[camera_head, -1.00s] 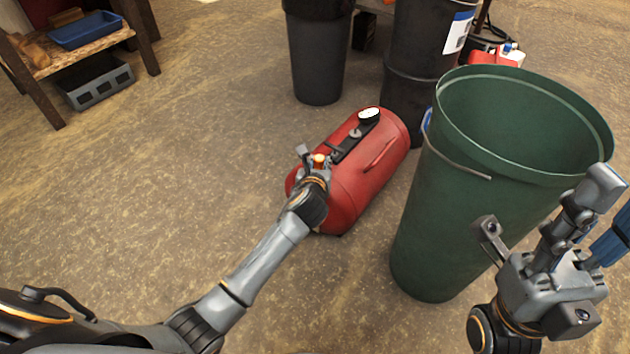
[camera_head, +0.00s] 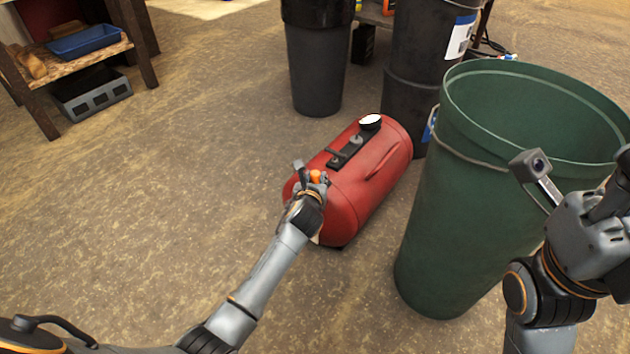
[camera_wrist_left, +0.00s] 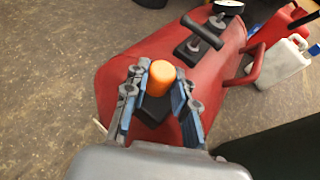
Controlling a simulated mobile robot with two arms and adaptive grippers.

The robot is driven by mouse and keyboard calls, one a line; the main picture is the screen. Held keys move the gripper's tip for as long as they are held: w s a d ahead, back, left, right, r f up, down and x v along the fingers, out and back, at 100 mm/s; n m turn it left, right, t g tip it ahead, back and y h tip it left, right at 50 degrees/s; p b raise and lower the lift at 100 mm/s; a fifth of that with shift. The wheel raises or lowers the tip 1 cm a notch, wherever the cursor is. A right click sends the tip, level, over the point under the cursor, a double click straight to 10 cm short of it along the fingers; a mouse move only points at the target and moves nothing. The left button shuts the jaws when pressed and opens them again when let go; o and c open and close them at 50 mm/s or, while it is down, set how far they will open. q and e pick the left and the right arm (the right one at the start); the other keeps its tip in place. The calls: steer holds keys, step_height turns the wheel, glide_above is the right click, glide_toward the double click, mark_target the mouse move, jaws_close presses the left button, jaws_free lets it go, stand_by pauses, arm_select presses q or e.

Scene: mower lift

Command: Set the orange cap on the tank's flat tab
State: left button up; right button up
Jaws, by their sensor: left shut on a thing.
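The orange cap (camera_wrist_left: 161,77) is upright between the fingertips of my left gripper (camera_wrist_left: 160,72), which is shut on it. In the head view the cap (camera_head: 316,176) shows at the tip of my left gripper (camera_head: 313,180), over the near end of the red tank (camera_head: 355,190). The tank (camera_wrist_left: 115,75) lies on its side below the gripper. A dark flat piece (camera_wrist_left: 152,112) shows under the cap; I cannot tell whether they touch. My right gripper (camera_head: 580,170) is at the right edge, fingers apart, partly cut off.
A tall green bin (camera_head: 455,220) stands close to the right of the tank. Dark bins (camera_head: 318,65) stand behind it. A dial gauge (camera_head: 370,122) and black fittings rise from the tank top. The floor left of the tank is clear.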

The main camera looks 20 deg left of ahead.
arm_select(q)
steer(key=shift+f, duration=0.1)
steer(key=o, duration=0.8)
